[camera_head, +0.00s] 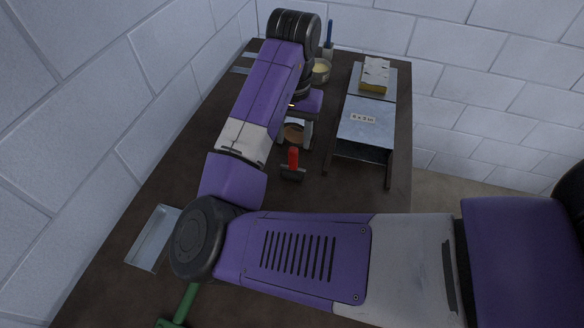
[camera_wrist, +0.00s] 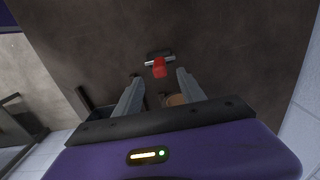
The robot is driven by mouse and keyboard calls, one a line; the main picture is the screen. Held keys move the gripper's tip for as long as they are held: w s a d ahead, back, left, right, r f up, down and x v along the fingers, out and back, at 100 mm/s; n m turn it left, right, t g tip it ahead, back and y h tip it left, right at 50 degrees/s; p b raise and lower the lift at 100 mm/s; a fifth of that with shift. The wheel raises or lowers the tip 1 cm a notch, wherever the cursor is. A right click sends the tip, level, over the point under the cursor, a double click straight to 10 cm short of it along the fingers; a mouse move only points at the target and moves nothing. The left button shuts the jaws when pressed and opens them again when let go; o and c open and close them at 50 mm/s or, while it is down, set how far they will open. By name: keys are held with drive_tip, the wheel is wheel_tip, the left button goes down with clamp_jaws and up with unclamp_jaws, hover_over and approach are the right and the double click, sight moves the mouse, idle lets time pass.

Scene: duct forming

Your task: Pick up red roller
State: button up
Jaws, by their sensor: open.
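The red roller (camera_head: 292,165) has a red handle and a dark head with a metallic look. It lies on the brown table near its middle, in front of my gripper in the head view. In the wrist view the red roller (camera_wrist: 159,67) lies on the table beyond my fingertips, roughly centred between them. My gripper (camera_wrist: 158,80) is open and empty, its two fingers apart and not touching the roller. In the head view my gripper (camera_head: 296,140) hangs under my arm, just behind the roller.
A grey metal duct piece (camera_head: 367,125) with a label stands on the right, a yellow-and-white block (camera_head: 375,76) behind it. A tin (camera_head: 321,71) with a blue-handled brush (camera_head: 329,36) sits at the back. A metal tray (camera_head: 153,238) and a green-handled tool (camera_head: 184,303) lie at the front left.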

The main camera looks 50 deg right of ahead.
sight(293, 149)
drive_tip(key=shift+a+f+p, duration=0.1)
drive_tip(key=shift+f+p, duration=0.5)
drive_tip(key=shift+f, duration=2.05)
clamp_jaws()
